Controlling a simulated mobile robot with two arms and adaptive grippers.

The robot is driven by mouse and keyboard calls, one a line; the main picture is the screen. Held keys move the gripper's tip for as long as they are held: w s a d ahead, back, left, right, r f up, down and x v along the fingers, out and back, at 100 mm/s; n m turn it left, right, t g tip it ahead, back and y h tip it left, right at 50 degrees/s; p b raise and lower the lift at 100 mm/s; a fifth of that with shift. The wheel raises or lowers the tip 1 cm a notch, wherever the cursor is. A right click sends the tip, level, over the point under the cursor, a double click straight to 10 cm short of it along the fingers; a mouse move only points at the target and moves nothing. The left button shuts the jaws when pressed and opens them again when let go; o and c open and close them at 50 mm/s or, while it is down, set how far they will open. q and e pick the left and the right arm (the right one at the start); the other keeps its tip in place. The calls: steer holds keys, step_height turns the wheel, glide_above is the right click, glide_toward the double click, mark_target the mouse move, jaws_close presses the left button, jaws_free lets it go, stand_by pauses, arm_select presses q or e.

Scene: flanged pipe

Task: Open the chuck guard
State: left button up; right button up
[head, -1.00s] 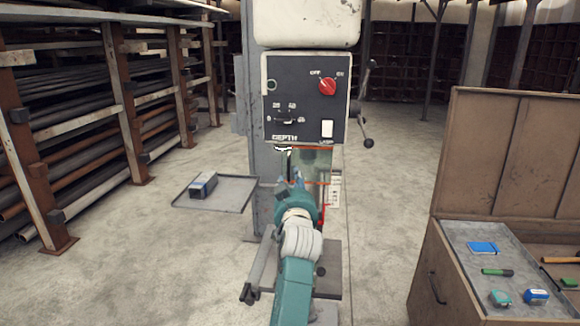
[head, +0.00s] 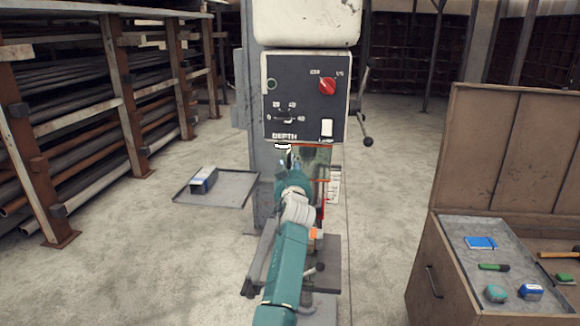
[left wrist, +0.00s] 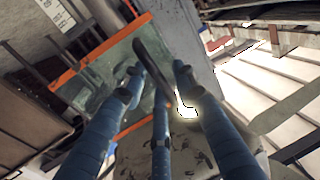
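The chuck guard is a clear panel with orange edges. In the head view the guard (head: 324,160) sits below the drill press's control panel, partly hidden by my left arm. In the left wrist view the guard (left wrist: 98,85) fills the left middle, with a dark bar (left wrist: 148,62) along its right side. My left gripper (head: 288,168) is in front of the guard's left side. In the left wrist view its blue fingers (left wrist: 158,88) are spread around the dark bar, open; I cannot tell whether they touch it. My right gripper is not in view.
The control panel (head: 305,95) has a red knob, and a lever handle (head: 364,115) stands at its right. A grey tray (head: 232,188) with a small box is at the left. A tool cabinet (head: 440,262) stands at the right. Pipe racks line the left; floor between is clear.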

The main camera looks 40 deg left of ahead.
arm_select(q)
jaws_close()
steer(key=shift+d+f, duration=0.1)
